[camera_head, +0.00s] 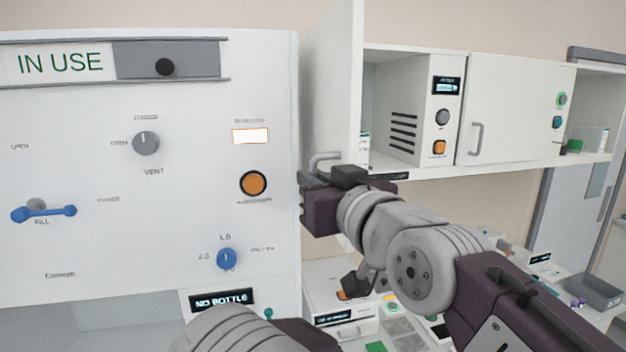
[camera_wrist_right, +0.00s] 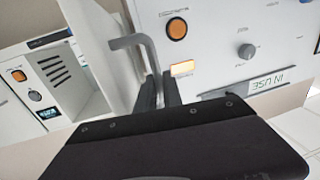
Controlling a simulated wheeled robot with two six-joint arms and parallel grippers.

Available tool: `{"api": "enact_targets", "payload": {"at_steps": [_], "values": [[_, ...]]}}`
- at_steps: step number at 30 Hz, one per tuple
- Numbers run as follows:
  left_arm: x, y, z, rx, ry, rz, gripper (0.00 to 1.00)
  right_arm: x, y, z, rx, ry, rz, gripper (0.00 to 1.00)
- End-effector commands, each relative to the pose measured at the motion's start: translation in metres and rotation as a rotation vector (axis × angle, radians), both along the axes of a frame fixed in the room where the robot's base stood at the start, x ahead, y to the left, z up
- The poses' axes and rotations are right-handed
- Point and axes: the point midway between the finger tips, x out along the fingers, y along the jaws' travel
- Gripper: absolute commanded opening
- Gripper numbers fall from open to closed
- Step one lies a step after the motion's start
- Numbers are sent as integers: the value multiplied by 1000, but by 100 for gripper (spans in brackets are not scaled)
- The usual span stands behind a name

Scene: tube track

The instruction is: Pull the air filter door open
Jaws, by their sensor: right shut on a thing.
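A white cabinet door (camera_head: 335,75) stands swung out from the wall cabinet, seen nearly edge-on in the head view. No label on it can be read. Its grey bar handle (camera_head: 322,157) is at the lower edge. My right gripper (camera_head: 320,177) is shut on this handle. In the right wrist view the bent handle (camera_wrist_right: 133,41) rises from between the dark fingers (camera_wrist_right: 159,92), beside the door panel (camera_wrist_right: 103,45). The grip itself is partly hidden by the gripper body. My left gripper is not in view.
A large control panel (camera_head: 100,200) with an IN USE sign stands close on the left. Inside the open cabinet is a white vented unit (camera_head: 405,110); a closed door (camera_head: 515,115) is to its right. Below, the worktop holds several devices and a grey bin (camera_head: 590,292).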

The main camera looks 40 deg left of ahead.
Motion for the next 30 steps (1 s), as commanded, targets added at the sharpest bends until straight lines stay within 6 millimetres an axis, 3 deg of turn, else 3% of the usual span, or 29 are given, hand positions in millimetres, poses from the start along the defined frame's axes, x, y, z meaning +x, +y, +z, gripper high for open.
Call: {"api": "enact_targets", "payload": {"at_steps": [1,2,12,24,30], "values": [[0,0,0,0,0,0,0,0,0,1,2,-1,0,0],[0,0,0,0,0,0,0,0,0,0,1,0,0,19],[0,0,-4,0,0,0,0,-2,-3,-1,2,-1,0,19],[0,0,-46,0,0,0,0,-39,-69,-3,3,-1,0,19],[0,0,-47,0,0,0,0,-44,-78,-1,0,0,0,19]]}}
